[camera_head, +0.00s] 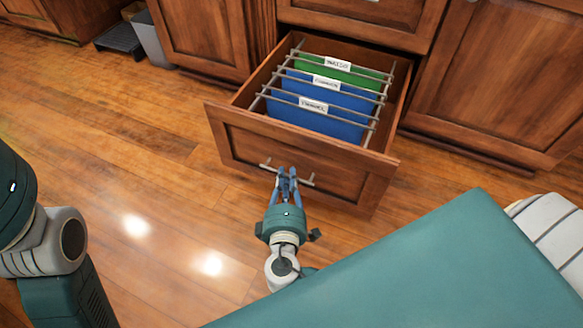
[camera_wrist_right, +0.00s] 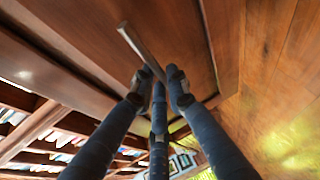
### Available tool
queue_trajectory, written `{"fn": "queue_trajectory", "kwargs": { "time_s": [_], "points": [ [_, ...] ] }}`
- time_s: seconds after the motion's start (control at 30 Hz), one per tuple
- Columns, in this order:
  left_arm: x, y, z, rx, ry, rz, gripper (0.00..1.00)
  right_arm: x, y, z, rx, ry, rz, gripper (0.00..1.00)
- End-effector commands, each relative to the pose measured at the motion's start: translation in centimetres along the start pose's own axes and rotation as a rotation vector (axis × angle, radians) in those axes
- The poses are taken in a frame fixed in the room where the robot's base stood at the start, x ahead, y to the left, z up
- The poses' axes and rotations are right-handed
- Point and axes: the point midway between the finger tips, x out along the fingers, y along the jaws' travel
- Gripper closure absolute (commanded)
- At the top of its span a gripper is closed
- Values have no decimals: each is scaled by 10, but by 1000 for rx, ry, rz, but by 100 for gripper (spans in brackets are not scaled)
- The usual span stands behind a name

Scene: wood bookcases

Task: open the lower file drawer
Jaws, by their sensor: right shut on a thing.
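The lower file drawer (camera_head: 290,160) stands well out from the cabinet in the head view. Green and blue hanging folders (camera_head: 330,105) with white labels hang on rails inside it. My right gripper (camera_head: 287,176) is at the drawer's front, shut on the metal bar handle (camera_head: 306,181). In the right wrist view the handle (camera_wrist_right: 138,46) runs up from between the fingers (camera_wrist_right: 158,82), close to the wooden front. My left gripper is out of view; only part of my left arm shows at the left edge.
A closed drawer (camera_head: 370,12) is above the open one. Closed cabinet doors stand at left (camera_head: 205,35) and right (camera_head: 495,80). A grey bin (camera_head: 150,40) and a dark low object (camera_head: 120,40) are at the back left. The wood floor (camera_head: 120,150) left of the drawer is clear.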

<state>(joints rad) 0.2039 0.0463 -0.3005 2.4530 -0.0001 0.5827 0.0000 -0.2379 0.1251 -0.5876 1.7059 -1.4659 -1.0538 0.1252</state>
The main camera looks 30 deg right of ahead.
Motion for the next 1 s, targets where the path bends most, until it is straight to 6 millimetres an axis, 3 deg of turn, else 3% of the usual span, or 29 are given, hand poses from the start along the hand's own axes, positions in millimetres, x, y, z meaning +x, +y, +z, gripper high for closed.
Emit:
{"fn": "queue_trajectory", "kwargs": {
  "time_s": [0.57,0.6,0.67,1.0],
  "points": [
    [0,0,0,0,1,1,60,-8,-2,-3,-1,1,0,100],
    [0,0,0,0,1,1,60,-7,-2,-3,-1,1,0,80],
    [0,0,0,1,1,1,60,-7,-2,-3,-1,1,0,68],
    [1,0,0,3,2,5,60,-10,-2,-3,0,1,-1,66]
  ]
}}
